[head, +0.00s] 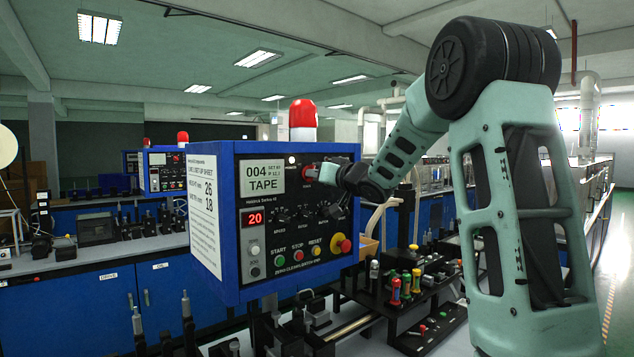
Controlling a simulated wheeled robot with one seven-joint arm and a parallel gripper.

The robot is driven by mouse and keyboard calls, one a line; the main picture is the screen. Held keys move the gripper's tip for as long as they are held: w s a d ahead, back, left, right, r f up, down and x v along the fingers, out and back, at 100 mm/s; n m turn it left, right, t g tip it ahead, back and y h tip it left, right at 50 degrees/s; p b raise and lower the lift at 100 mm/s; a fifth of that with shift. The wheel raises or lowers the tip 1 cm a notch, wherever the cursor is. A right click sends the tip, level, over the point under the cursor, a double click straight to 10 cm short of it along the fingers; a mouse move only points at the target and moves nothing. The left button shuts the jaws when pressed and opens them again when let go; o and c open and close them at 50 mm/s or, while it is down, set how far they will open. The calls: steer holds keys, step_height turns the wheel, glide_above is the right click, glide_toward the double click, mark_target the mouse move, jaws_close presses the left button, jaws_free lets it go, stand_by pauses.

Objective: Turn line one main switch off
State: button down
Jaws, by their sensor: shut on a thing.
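The near blue control box (230,262) hangs left of centre, with a screen (263,178) reading "004 TAPE". A red switch knob (309,173) sits at the upper right of its face, right of the screen. My gripper (317,173) reaches in from the right and is shut on this red knob. The fingers and wrist cover part of the knob, so its turn position cannot be read. A red number display (255,218) on the box is lit and shows 20.
Lower on the box are several buttons and a red-and-yellow stop button (341,244). A red beacon (303,115) stands on top. A second blue box (160,172) stands behind left. A fixture with coloured handles (406,284) lies below my arm.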

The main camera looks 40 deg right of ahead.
steer(key=n+b, duration=0.7)
steer(key=n, duration=0.4)
steer(key=shift+n, duration=0.4)
stand_by(0.3)
steer(key=c, duration=1.5)
jaws_free()
steer(key=s+b, duration=0.2)
steer(key=s, duration=1.5)
steer(key=shift+s+a+b, duration=0.25)
steer(key=shift+a+b, duration=0.05)
steer(key=shift+a, duration=0.15)
